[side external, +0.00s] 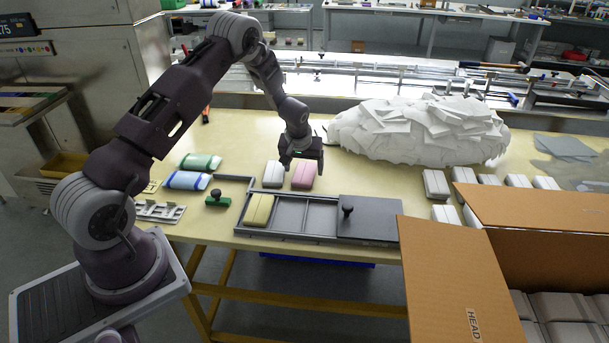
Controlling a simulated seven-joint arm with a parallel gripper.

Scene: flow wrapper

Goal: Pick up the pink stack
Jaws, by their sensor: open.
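The pink stack (304,176) is a small block-shaped bundle lying on the yellow table, just behind the grey tray. My gripper (302,166) points down right above and slightly behind the pink stack in the side view. It is open and holds nothing that I can see. The fingers overlap the stack's far end in the picture, and I cannot tell whether they touch it.
A white stack (273,174) lies close to the left. A yellow stack (259,209) sits in the grey tray (320,237), whose lid has a black knob (347,211). A large white paper heap (420,130) is behind right. An open cardboard box (455,280) stands front right.

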